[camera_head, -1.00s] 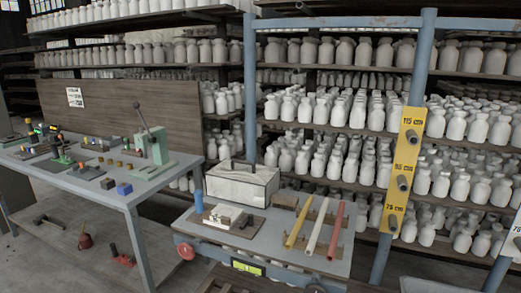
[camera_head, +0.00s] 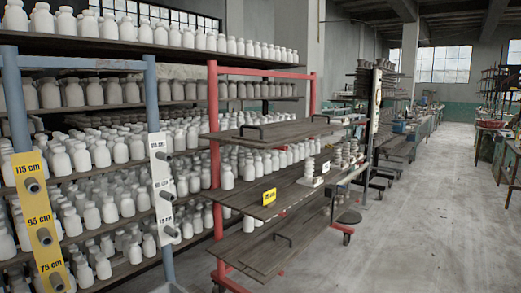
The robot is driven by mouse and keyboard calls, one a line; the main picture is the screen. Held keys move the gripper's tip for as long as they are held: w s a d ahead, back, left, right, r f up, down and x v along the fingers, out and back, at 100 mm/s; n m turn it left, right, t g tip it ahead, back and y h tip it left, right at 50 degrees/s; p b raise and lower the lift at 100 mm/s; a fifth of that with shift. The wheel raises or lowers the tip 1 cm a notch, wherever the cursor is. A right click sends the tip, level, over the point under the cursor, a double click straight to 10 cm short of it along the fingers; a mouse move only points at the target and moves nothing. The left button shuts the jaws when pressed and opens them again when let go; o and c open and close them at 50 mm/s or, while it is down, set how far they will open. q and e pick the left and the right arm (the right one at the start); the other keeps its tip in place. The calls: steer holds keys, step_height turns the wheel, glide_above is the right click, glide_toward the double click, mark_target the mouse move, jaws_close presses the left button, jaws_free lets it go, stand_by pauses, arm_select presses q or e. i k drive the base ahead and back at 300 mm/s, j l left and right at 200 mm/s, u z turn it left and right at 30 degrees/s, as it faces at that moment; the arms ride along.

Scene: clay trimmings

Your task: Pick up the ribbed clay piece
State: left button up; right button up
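No piece that I can clearly make out as the ribbed clay piece shows. Small pale stacked pieces (camera_head: 309,172) stand on the middle board of a red-framed rack (camera_head: 214,150), right of its yellow label. Beside them are more grey-white stacked pieces (camera_head: 345,155); they look layered, but they are too small to tell if they are ribbed clay. Neither of my grippers is in view.
Shelves of white bottles (camera_head: 75,158) fill the left, behind blue posts with a yellow height sign (camera_head: 40,225) and a white one (camera_head: 163,185). The rack's wooden boards (camera_head: 270,255) jut forward. Open concrete floor (camera_head: 425,215) lies at the right.

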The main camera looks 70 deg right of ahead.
mark_target(346, 148)
steer(key=z, duration=3.4)
steer(key=i+z, duration=0.1)
steer(key=i, duration=3.75)
steer(key=i+u, duration=0.2)
steer(key=i, duration=0.3)
steer(key=i+l+u, duration=0.15)
steer(key=i, duration=0.4)
steer(key=i+l+u, duration=0.2)
steer(key=i, duration=0.3)
